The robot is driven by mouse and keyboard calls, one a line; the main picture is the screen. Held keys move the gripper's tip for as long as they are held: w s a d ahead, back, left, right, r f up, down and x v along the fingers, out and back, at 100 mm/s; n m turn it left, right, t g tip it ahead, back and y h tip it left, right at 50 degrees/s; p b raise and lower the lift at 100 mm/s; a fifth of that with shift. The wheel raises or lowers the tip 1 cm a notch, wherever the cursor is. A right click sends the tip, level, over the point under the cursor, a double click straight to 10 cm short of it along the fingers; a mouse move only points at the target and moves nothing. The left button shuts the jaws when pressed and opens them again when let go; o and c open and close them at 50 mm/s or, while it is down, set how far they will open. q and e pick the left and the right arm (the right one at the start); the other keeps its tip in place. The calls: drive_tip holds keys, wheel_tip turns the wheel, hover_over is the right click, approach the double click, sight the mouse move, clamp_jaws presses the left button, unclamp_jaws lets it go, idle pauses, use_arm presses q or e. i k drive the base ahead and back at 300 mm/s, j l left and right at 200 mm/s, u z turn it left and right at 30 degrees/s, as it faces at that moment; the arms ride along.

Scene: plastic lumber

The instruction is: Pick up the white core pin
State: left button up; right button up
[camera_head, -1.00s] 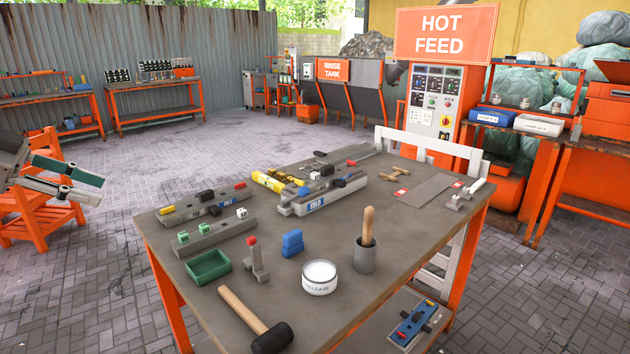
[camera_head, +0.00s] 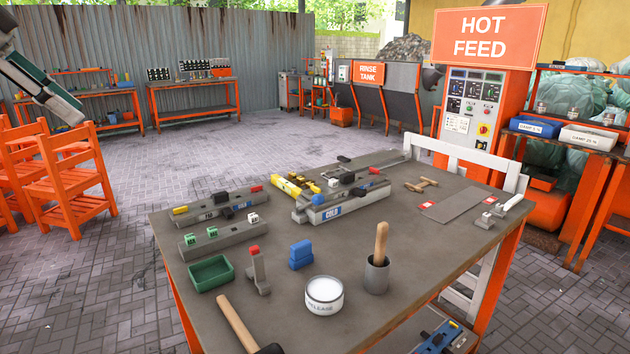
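A small white block-like head with dark marking (camera_head: 253,218) sits at the right end of a low grey rack (camera_head: 219,241), beside two green heads (camera_head: 201,236). It looks like the white core pin; its lower part is hidden in the rack. My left gripper (camera_head: 72,112) is at the upper left edge, in the air far from the table and the rack. Its fingers show only from the side, so I cannot tell whether it is open. My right gripper is out of view.
The grey table (camera_head: 340,245) also holds a green tray (camera_head: 211,274), a blue block (camera_head: 301,254), a white release tub (camera_head: 324,295), a cup with a wooden handle (camera_head: 377,274), a mallet (camera_head: 238,325) and a mould marked COLD (camera_head: 333,212). Orange chairs (camera_head: 68,180) stand at left.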

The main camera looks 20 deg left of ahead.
sight(333, 183)
drive_tip(key=i+l, duration=1.35)
drive_tip(key=l, duration=0.25)
